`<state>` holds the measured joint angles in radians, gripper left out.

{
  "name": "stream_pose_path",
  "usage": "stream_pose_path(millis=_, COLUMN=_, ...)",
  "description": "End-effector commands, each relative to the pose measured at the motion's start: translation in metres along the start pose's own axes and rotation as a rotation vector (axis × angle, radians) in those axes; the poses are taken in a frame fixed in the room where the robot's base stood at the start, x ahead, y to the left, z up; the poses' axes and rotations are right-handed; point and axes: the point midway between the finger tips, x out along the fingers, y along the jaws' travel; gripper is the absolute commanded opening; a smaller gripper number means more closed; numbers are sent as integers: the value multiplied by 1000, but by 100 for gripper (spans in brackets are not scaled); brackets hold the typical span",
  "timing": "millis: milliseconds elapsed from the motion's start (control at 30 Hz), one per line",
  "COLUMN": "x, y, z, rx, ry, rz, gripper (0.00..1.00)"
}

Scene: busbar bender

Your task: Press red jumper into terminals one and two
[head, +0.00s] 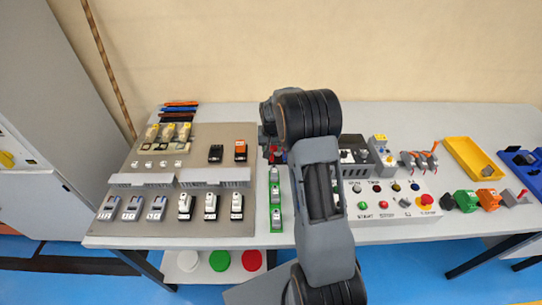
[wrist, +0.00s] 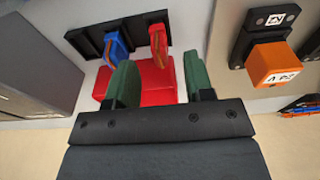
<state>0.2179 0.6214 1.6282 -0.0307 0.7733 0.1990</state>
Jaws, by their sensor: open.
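The red jumper (wrist: 158,42), thin with a copper-coloured edge, sits in a black holder (wrist: 85,38) at the top of the wrist view. A blue jumper (wrist: 117,44) sits beside it in the same holder. My gripper (wrist: 160,72) is open, its two green fingers apart with nothing held between them. A red block (wrist: 150,82) shows behind and between the fingers; I cannot tell whether they touch it. In the head view my arm hides most of the gripper and the jumper holder. The green-based terminal row (head: 275,200) stands just left of my arm; terminal numbers are not readable.
An orange 24 V module (wrist: 272,65) stands close by on the grey mounting plate (head: 150,225). Right of my arm are a button panel (head: 395,212), a yellow tray (head: 470,160) and green and orange connectors (head: 466,200). A grey cabinet (head: 45,110) stands left.

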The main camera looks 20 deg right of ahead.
Motion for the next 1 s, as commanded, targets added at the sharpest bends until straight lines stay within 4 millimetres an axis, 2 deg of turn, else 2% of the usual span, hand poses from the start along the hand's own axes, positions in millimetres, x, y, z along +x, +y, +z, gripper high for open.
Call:
stream_pose_path(millis=100, x=16, y=0, z=0, rx=0, ry=-4, rz=1, gripper=48)
stream_pose_path(millis=233, x=28, y=0, z=-1, rx=0, ry=-1, rz=0, gripper=48)
stream_pose_path(millis=567, x=32, y=0, z=-1, rx=0, ry=0, rz=0, gripper=47)
stream_pose_path(millis=1000, x=32, y=0, z=-1, rx=0, ry=0, rz=0, gripper=5)
